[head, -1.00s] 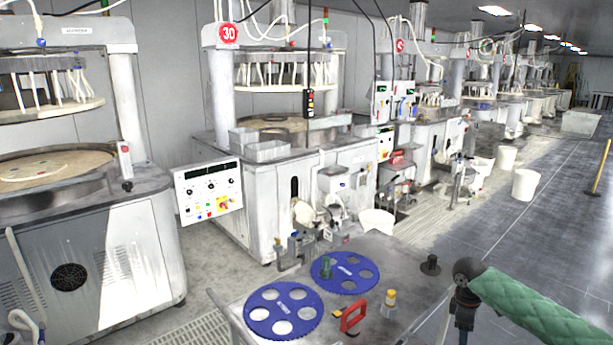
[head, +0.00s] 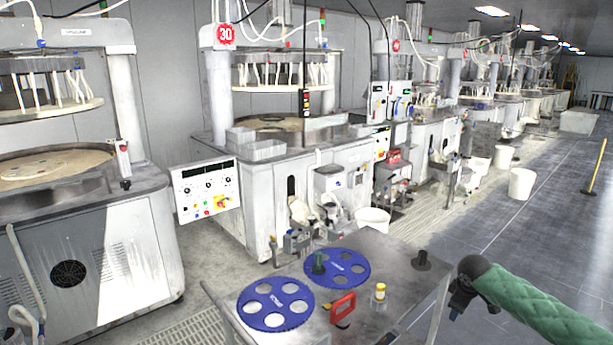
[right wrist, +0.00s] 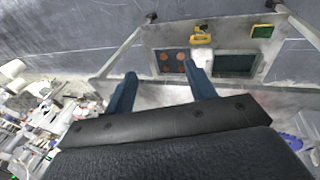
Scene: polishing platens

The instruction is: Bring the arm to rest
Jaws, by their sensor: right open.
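My right arm, in a green quilted sleeve, comes in from the right edge of the head view. Its dark wrist and gripper (head: 461,302) hang just off the right side of the metal cart (head: 395,262). In the right wrist view my right gripper (right wrist: 160,69) shows two blue fingers spread apart with nothing between them. My left gripper is in neither view.
Polishing machines (head: 285,175) line the left. Open floor (head: 540,235) lies to the right, with white buckets (head: 521,184).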

